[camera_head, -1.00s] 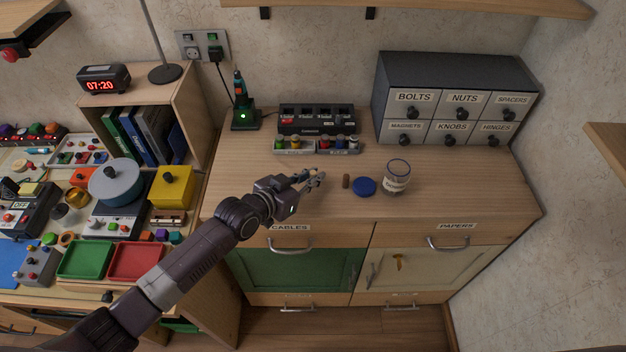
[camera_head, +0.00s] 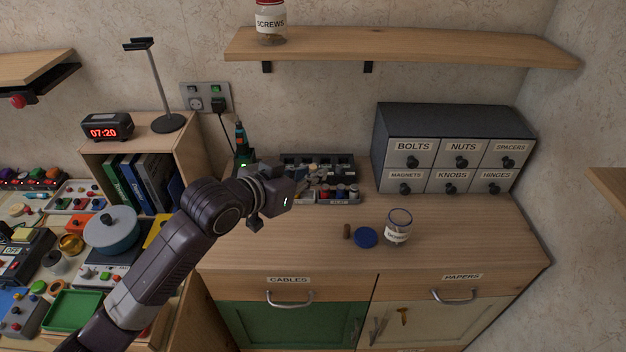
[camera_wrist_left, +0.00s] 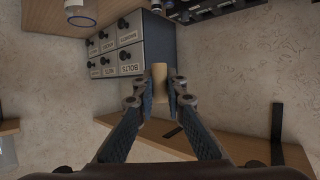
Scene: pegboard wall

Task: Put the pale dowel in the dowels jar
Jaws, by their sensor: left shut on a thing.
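My left gripper (camera_head: 315,186) is raised above the counter, in front of the battery charger and the row of small pots. In the left wrist view my left gripper (camera_wrist_left: 160,88) is shut on the pale dowel (camera_wrist_left: 159,73), a short light-wood piece between the two fingertips. In the head view the fingers are small and the dowel is hard to make out. The dowels jar (camera_head: 398,228), clear glass with a white label, stands open-topped on the counter to the right of the gripper. My right gripper is not in view.
A blue lid (camera_head: 366,237) and a short brown dowel (camera_head: 347,231) are on the counter left of the jar. A grey drawer cabinet (camera_head: 448,150) stands behind it. A wall shelf (camera_head: 400,47) with a screws jar (camera_head: 270,22) hangs above. The counter's front left is clear.

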